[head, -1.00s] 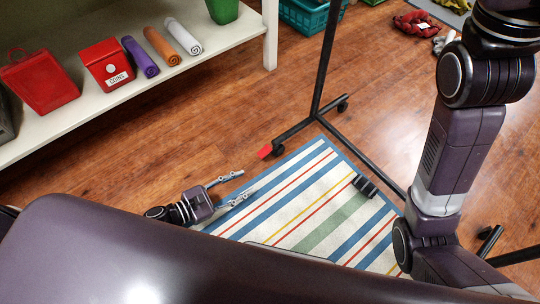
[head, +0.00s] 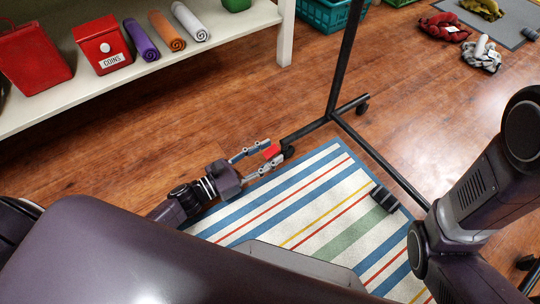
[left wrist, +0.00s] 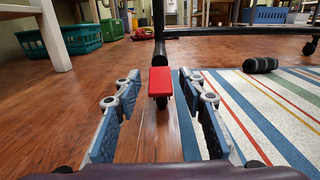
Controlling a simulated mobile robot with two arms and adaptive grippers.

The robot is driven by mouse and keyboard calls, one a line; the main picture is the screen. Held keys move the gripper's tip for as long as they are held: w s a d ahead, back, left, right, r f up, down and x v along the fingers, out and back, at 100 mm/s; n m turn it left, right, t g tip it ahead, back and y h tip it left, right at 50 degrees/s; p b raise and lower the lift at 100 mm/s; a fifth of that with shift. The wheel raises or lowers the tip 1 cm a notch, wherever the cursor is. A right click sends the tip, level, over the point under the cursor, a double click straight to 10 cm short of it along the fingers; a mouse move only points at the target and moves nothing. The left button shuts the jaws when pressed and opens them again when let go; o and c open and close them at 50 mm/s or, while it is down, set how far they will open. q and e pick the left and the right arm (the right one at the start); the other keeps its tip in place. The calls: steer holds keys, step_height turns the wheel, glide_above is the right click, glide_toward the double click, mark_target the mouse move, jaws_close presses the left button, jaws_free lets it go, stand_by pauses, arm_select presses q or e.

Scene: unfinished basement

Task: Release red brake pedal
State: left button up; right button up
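The red brake pedal (head: 271,151) sits by the caster at the near end of a black wheeled stand's base (head: 335,113). My left gripper (head: 268,153) is low over the floor and open, with its fingertips on either side of the pedal in the head view. In the left wrist view the red pedal (left wrist: 160,82) shows ahead, centred between the two spread fingers (left wrist: 158,95), with the dark caster below it. I cannot tell whether a finger touches the pedal. My right gripper is not in view; only my right arm shows.
A striped rug (head: 300,205) lies beside the gripper, with a black roller (head: 384,198) on it. A white shelf (head: 200,52) at the back left holds a red coin box (head: 103,46) and rolled towels. Bare wood floor lies between shelf and stand.

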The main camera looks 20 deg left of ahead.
arm_select(q)
steer(key=shift+w+d, duration=0.2)
steer(key=shift+w, duration=0.1)
